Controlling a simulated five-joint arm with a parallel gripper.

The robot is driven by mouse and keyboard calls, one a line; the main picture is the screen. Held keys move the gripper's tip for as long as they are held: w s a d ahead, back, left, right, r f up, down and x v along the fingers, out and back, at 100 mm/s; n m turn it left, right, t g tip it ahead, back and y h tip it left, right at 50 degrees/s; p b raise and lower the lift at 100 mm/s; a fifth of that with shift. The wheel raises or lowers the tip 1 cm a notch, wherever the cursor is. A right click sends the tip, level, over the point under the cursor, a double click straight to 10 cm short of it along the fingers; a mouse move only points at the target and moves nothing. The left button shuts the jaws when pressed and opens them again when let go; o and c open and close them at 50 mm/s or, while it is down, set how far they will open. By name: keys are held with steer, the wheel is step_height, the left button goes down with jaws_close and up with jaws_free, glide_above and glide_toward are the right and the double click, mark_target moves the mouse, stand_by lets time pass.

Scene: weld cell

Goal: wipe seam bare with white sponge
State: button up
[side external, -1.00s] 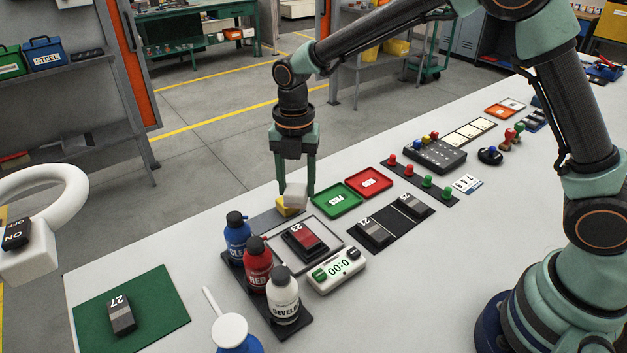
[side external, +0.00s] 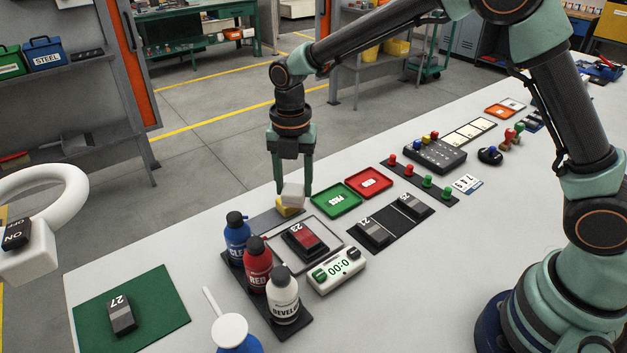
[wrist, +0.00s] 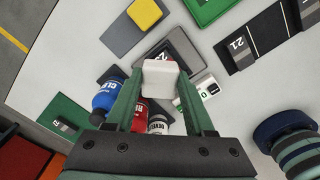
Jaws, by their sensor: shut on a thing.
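My gripper (side external: 293,188) is shut on the white sponge (side external: 294,197), which shows between the fingers in the wrist view (wrist: 160,78). It is held near the grey pad, close to the yellow sponge (side external: 284,208). The yellow sponge lies on the pad in the wrist view (wrist: 145,13). Coupon 23 (side external: 305,239), with a red coating across it, lies in a grey-framed tray (side external: 328,257) to the right of and nearer than my gripper. In the wrist view the held sponge and fingers hide most of coupon 23. Its seam is hidden by the red or too small to tell.
Blue, red and white bottles (side external: 284,300) stand in a black rack beside the tray. A timer (side external: 337,270) sits close by. Green (side external: 337,201) and red (side external: 369,183) trays lie beyond. Two coupons rest on a black mat (side external: 391,229); coupon 27 (side external: 121,315) lies on a green mat.

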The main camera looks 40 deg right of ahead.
mark_target(303, 231)
step_height(303, 231, down, 7)
steer(key=shift+f, duration=0.2)
steer(key=shift+s+r, duration=0.1)
steer(key=shift+s, duration=3.55)
steer(key=w, duration=0.2)
steer(key=shift+w+f, duration=0.2)
steer(key=shift+w, duration=0.1)
steer(key=shift+w+r, duration=0.15)
steer(key=shift+w, duration=1)
steer(key=shift+w+r, duration=0.1)
steer(key=shift+w, duration=1.05)
steer(key=shift+w+r, duration=0.1)
steer(key=shift+r, duration=3.8)
